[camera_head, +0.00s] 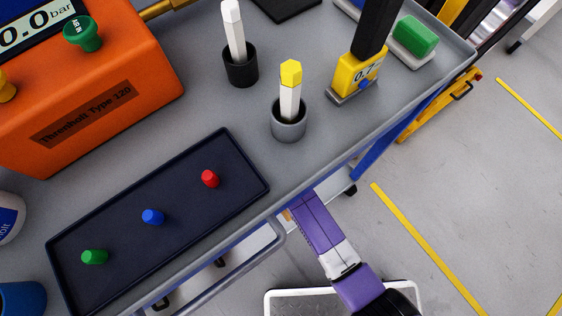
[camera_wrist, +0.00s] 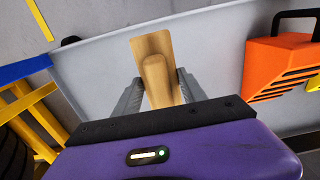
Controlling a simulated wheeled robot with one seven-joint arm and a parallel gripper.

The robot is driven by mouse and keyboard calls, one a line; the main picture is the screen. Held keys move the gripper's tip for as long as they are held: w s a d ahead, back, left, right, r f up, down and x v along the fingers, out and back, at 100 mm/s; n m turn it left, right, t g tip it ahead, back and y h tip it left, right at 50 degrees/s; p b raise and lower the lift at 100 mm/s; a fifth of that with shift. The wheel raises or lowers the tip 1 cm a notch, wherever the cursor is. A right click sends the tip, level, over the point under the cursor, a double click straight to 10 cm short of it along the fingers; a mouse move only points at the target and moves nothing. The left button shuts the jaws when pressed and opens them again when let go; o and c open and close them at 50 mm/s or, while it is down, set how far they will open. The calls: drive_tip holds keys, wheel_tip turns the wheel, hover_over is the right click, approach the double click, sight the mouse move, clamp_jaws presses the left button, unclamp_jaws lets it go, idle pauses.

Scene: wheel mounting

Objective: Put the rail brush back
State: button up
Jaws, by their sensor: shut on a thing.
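The rail brush shows in the wrist view as a light wooden piece (camera_wrist: 155,48) with a rounded grip along its middle. My gripper (camera_wrist: 157,82) has its two grey fingers on either side of the grip and is shut on it. The bristles are not visible. A grey, tray-like shelf (camera_wrist: 215,62) lies behind and beneath the brush; I cannot tell whether the brush touches it. In the head view my purple arm reaches under the cart's top edge, which hides my gripper and the brush.
An orange case (camera_wrist: 275,65) with a black handle is right of the brush. A blue post (camera_wrist: 25,70) and yellow frame (camera_wrist: 35,115) are left. Above, the cart top (camera_head: 235,130) holds a dark tray (camera_head: 120,245) with coloured pegs. Open floor (camera_head: 460,200) lies to the right.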

drive_tip(key=f+b, duration=0.1)
drive_tip(key=f, duration=0.2)
drive_tip(key=w+f+b, duration=0.1)
drive_tip(key=f+b, duration=0.1)
drive_tip(key=f, duration=0.1)
drive_tip(key=shift+w, duration=0.1)
drive_tip(key=shift+f+b, duration=1.15)
drive_tip(key=shift+f, duration=0.95)
drive_tip(key=shift+r, duration=0.1)
drive_tip(key=o, duration=1.3)
wheel_tip(320, 180, up, 12)
drive_tip(key=p, duration=0.5)
drive_tip(key=shift+p, duration=0.4)
